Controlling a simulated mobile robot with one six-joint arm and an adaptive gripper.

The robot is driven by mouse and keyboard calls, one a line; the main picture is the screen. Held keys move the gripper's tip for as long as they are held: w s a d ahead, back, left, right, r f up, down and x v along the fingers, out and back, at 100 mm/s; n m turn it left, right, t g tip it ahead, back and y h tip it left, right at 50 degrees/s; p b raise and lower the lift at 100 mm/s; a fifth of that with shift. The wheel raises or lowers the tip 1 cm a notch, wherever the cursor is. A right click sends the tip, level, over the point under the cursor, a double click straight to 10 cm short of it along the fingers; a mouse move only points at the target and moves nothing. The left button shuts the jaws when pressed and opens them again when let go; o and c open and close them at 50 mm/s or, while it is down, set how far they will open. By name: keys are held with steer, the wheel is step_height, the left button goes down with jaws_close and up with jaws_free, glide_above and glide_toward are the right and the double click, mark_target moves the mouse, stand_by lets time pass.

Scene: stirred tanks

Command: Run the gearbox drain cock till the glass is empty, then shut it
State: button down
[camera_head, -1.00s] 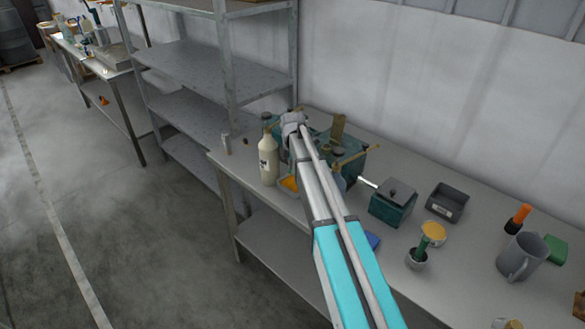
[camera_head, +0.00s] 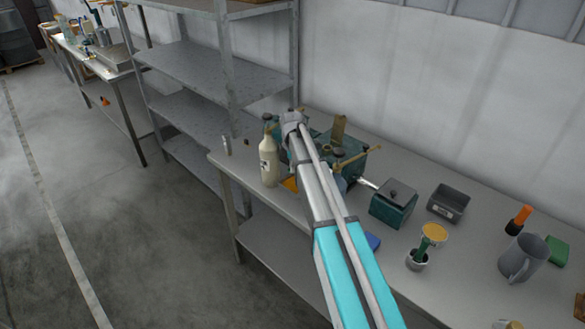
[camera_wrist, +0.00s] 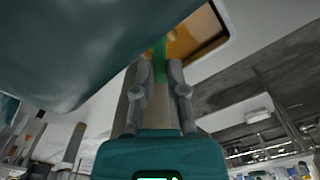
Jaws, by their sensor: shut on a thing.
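The teal gearbox (camera_head: 348,163) stands on the bench against the wall, partly hidden behind my arm. Its dark teal casing (camera_wrist: 90,40) fills the upper left of the wrist view. My gripper (camera_wrist: 160,65) is shut on a narrow green piece, which looks like the drain cock's lever (camera_wrist: 159,48). The lever is mostly hidden by the fingers, and I cannot tell how far it is turned. My arm hides the gripper in the head view. An orange-bottomed tray (camera_wrist: 190,42) lies beyond the fingertips. I cannot make out the glass or its level.
A cream bottle (camera_head: 268,161) stands left of my arm near the bench edge. Right of the gearbox are a teal lidded box (camera_head: 393,205), a dark bin (camera_head: 448,203), a small pot with a green-handled tool (camera_head: 417,260) and a grey jug (camera_head: 522,258). Metal shelving (camera_head: 195,105) stands at the left.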

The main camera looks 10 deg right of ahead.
steer(key=shift+w+d+m, duration=0.1)
steer(key=shift+w+m, duration=0.2)
steer(key=shift+m, duration=0.85)
steer(key=shift+w+d+m, duration=0.1)
steer(key=shift+w+m, duration=0.2)
steer(key=shift+m, duration=0.85)
steer(key=shift+a, duration=0.1)
steer(key=c, duration=0.7)
jaws_free()
